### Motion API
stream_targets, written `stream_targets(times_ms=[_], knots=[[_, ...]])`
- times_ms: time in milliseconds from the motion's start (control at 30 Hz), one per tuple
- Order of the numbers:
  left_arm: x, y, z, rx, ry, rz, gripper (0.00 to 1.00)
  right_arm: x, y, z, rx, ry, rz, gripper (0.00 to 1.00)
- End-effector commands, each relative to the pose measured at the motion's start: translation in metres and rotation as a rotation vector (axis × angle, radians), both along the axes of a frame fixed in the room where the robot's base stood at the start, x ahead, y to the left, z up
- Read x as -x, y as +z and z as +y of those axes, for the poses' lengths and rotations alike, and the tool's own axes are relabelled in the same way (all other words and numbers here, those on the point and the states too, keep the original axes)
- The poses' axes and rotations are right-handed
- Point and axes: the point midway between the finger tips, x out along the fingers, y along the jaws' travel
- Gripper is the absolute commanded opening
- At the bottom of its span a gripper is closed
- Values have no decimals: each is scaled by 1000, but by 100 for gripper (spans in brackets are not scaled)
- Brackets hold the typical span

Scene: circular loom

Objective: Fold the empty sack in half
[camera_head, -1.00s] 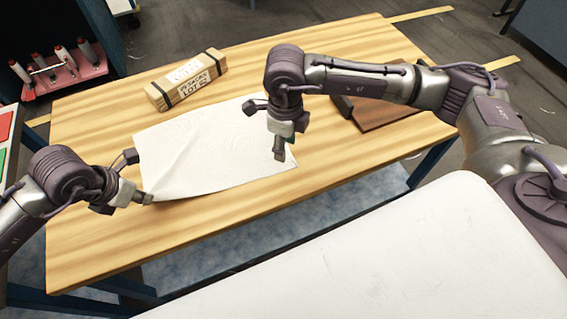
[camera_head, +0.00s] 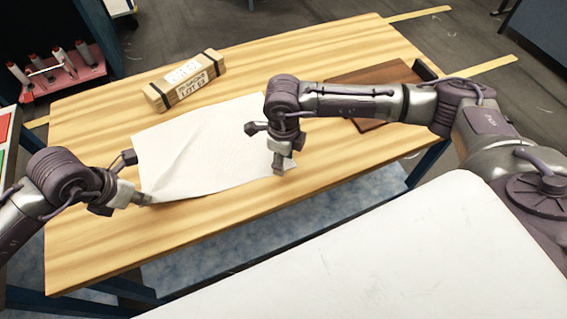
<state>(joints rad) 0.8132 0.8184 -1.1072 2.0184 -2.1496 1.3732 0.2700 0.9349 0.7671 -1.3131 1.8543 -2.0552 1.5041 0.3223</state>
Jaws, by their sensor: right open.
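The empty sack (camera_head: 205,150) is a white, roughly rectangular sheet lying unfolded on the wooden table, with light creases towards its left side. My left gripper (camera_head: 139,178) is at the sack's left edge, its fingers spread. One fingertip is at the near left corner and the other is by the left edge further back. My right gripper (camera_head: 265,150) is open over the right part of the sack. Its lower fingertip is close to the near right corner. I cannot tell whether either gripper touches the cloth. My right arm hides part of the sack's right side.
A strapped, labelled box (camera_head: 185,80) lies behind the sack on the table (camera_head: 90,240). A dark brown board or tray (camera_head: 370,72) is at the back right, partly behind my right arm. A pink rack with spools (camera_head: 50,75) stands left of the table. The table's front left is clear.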

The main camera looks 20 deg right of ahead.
Motion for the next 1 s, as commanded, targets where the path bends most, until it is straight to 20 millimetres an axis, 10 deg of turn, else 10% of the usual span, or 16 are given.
stream_targets(times_ms=[600, 1000], knots=[[0, -1, 0, 1, 0, 1, 0, 1, -2, 0, 1, 0, 4, 0], [0, -1, 0, -1, 0, 1, 0, 2, -3, -1, 2, 0, 6, 0]])
